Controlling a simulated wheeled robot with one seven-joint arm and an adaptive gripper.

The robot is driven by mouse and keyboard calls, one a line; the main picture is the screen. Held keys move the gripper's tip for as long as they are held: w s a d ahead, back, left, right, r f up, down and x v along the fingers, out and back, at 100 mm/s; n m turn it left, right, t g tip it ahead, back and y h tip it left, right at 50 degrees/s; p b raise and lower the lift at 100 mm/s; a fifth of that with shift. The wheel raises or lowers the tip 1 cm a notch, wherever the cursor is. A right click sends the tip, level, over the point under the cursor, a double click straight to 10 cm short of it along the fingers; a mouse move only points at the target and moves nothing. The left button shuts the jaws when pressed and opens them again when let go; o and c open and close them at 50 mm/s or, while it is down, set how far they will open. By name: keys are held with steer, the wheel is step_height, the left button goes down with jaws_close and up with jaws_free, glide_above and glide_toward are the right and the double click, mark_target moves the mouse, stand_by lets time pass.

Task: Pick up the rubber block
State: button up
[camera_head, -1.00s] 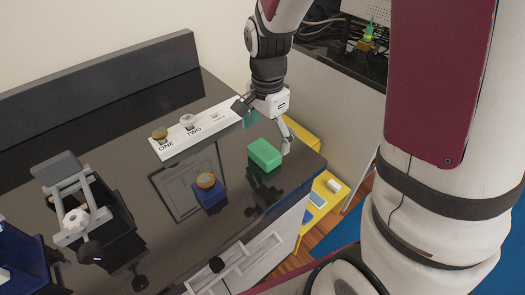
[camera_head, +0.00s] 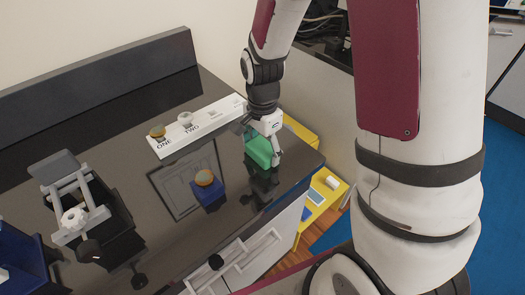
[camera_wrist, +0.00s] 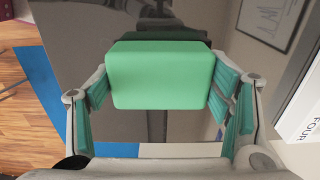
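The rubber block is a green block with rounded edges. In the head view the block (camera_head: 258,151) is on the black tabletop near its right end, partly covered by my gripper (camera_head: 262,143). In the wrist view the block (camera_wrist: 160,80) fills the middle, between the teal finger pads of my gripper (camera_wrist: 164,92). The fingers are spread, one on each side of the block. Narrow gaps seem to show between pads and block, so it does not look clamped.
A white labelled strip (camera_head: 200,126) with small parts lies behind the block. A blue holder with a round orange-topped piece (camera_head: 208,192) stands to the left. A grey fixture (camera_head: 78,205) is farther left. The table's right edge is close, with yellow shelving (camera_head: 325,192) beyond.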

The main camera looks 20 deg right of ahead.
mark_target(264, 149)
steer(key=c, duration=0.4)
steer(key=shift+r, duration=0.45)
steer(key=r, duration=0.3)
steer(key=shift+s, duration=0.4)
steer(key=s, duration=1)
steer(key=shift+s+d+r, duration=0.1)
steer(key=shift+s+r, duration=0.05)
steer(key=shift+r, duration=0.25)
steer(key=shift+s+r+p, duration=0.1)
steer(key=shift+s+p, duration=0.1)
steer(key=shift+p, duration=0.85)
steer(key=shift+s+p, duration=2.3)
steer(key=shift+p, duration=0.85)
